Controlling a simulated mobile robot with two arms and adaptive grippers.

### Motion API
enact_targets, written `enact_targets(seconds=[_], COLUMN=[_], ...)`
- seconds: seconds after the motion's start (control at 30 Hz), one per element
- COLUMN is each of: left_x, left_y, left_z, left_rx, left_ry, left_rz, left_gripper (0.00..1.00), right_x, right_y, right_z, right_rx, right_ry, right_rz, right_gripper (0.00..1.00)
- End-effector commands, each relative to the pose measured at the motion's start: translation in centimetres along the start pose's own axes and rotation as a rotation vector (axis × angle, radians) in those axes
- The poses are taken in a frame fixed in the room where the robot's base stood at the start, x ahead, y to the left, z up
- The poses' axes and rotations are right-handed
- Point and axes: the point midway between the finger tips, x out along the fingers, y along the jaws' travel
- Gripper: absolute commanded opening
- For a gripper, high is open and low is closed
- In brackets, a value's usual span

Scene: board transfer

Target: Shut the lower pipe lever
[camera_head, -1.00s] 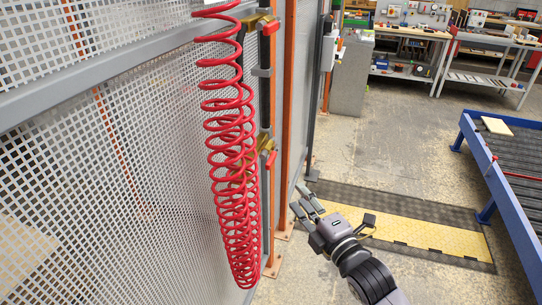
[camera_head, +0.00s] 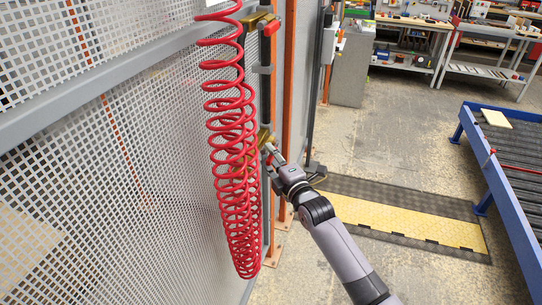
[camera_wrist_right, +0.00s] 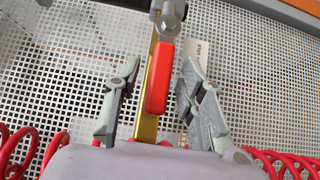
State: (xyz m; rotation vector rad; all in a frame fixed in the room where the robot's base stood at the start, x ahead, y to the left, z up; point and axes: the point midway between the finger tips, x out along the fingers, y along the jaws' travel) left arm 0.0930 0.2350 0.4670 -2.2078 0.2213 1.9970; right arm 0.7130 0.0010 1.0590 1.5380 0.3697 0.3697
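The lower pipe lever has a red handle (camera_wrist_right: 159,78) and stands in front of a brass-coloured part in the right wrist view. My right gripper (camera_wrist_right: 160,71) is open, with one finger on each side of the red handle and gaps visible on both sides. In the head view my right gripper (camera_head: 274,160) is at the lower brass valve (camera_head: 264,138) on the dark pipe, and it mostly hides the lower lever. The upper lever (camera_head: 271,28) is red and sits higher on the same pipe. My left gripper is not in view.
A red coiled hose (camera_head: 232,170) hangs just left of the pipe, in front of the perforated metal panel (camera_head: 120,190). Orange posts (camera_head: 288,75) stand close behind. A yellow and black floor mat (camera_head: 400,215) and a blue-framed conveyor (camera_head: 503,190) lie to the right.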

Motion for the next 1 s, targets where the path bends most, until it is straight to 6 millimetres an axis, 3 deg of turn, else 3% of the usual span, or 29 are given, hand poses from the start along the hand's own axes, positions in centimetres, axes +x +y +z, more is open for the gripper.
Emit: enact_targets(seconds=[0.33, 0.87, 1.0], left_x=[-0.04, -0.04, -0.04], left_y=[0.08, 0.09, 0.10], left_z=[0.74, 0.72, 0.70], left_rx=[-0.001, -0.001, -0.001], left_ry=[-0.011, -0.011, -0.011], left_rz=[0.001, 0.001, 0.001], left_gripper=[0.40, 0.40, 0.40], right_x=[0.31, 0.28, 0.28], right_y=[-0.02, -0.03, -0.03], right_z=[-0.04, -0.01, 0.00], right_rx=[0.001, 0.001, 0.001], right_ry=[0.000, 0.000, 0.000], right_rz=[0.000, -0.001, -0.001], right_gripper=[0.37, 0.01, 0.00])
